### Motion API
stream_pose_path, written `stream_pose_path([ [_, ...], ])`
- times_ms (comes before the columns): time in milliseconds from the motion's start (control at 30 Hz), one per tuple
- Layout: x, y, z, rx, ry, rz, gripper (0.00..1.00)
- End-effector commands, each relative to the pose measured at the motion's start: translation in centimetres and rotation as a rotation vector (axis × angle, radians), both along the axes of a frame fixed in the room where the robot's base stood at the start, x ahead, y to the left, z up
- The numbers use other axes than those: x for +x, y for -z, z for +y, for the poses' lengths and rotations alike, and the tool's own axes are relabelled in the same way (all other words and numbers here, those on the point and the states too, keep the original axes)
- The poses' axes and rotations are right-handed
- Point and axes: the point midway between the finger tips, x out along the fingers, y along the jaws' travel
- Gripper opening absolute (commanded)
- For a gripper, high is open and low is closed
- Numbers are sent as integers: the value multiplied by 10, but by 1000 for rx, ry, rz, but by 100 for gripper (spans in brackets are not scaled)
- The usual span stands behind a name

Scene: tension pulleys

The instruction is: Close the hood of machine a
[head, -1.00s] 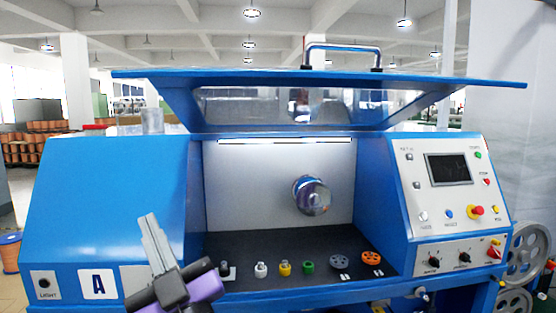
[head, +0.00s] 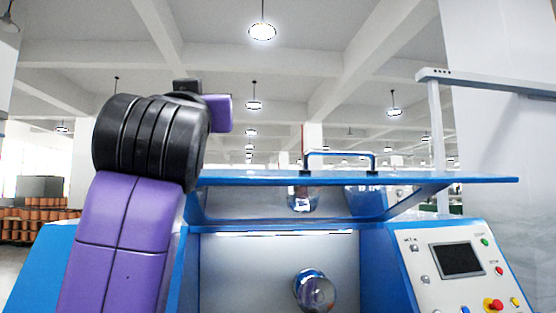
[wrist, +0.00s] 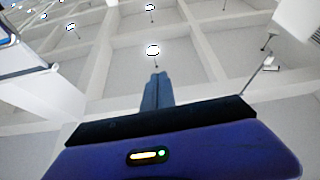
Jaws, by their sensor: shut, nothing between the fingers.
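Machine a (head: 375,262) is a blue cabinet with a light interior. Its hood (head: 460,181) is up, a blue-framed clear panel tilted over the open work space. A metal handle (head: 340,154) stands on the hood's edge. In the head view my raised arm covers the left part of the machine and the hood's left end; my gripper's fingers cannot be made out there. In the wrist view my gripper (wrist: 156,90) is shut and empty, pointing at the ceiling. A blue-edged part at the upper left (wrist: 28,72) looks like the hood, apart from the fingers.
The control panel (head: 458,260) with screen and buttons is at the machine's right. A shiny round spindle (head: 314,291) sits inside. Stacked orange spools (head: 35,222) stand far left. A white wall is at the right. Space above the hood is free.

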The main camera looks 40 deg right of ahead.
Motion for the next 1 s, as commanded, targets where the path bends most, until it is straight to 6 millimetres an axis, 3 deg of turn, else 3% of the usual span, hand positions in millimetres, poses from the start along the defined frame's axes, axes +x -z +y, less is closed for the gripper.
stream_pose_path([
  [33,-10,-21,-9,38,12,8,0],
  [200,-40,-63,-42,167,53,87,0],
  [333,-67,-83,-66,274,67,171,0],
  [467,-94,-90,-85,383,67,274,0],
  [567,-113,-86,-95,462,59,371,0],
  [667,-128,-70,-97,542,49,504,0],
  [833,-135,-26,-81,623,47,727,0],
  [1000,-141,-2,-67,663,26,846,0],
])
